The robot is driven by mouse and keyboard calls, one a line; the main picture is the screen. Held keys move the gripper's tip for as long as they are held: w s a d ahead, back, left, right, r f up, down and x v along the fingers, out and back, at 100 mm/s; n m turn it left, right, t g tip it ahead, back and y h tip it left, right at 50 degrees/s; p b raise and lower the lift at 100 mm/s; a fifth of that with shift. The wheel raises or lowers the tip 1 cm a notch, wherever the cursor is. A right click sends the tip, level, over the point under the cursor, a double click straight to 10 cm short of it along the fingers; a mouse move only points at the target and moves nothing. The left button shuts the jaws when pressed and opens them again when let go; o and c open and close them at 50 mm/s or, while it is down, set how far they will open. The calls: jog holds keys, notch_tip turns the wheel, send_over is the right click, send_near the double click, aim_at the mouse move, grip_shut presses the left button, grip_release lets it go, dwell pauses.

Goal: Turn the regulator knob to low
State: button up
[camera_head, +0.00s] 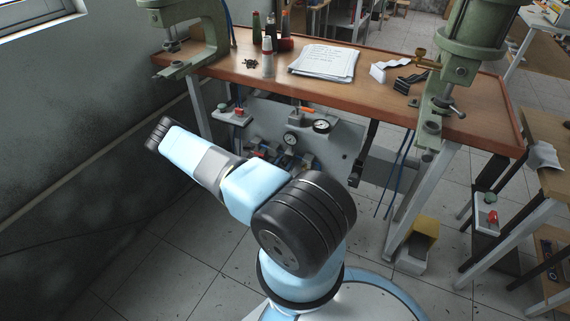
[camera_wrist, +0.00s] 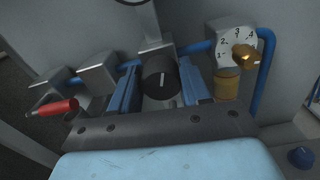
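Whether both fingers touch the knob is not clear.
A red-handled valve (camera_wrist: 55,108) and grey blocks on a blue pipe lie left of the knob. A brass fitting (camera_wrist: 243,57) and blue hose (camera_wrist: 267,75) are close on the right. The wooden bench (camera_head: 360,92) overhangs the panel, with green presses at both ends.

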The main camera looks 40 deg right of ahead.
jog(key=c, duration=0.5)
jog(key=shift+w+a+n, duration=0.1)
jog(key=shift+w+n, duration=0.05)
jog(key=shift+n, duration=0.95)
jog(key=shift+w+n, duration=0.1)
jog(key=shift+n, duration=1)
jog(key=shift+c, duration=0.2)
jog(key=o, duration=0.8)
jog(key=shift+o, duration=1.2)
jog(key=shift+s, duration=0.1)
jog(key=v, duration=1.3)
jog(key=shift+a, duration=0.35)
jog(key=shift+s, duration=0.15)
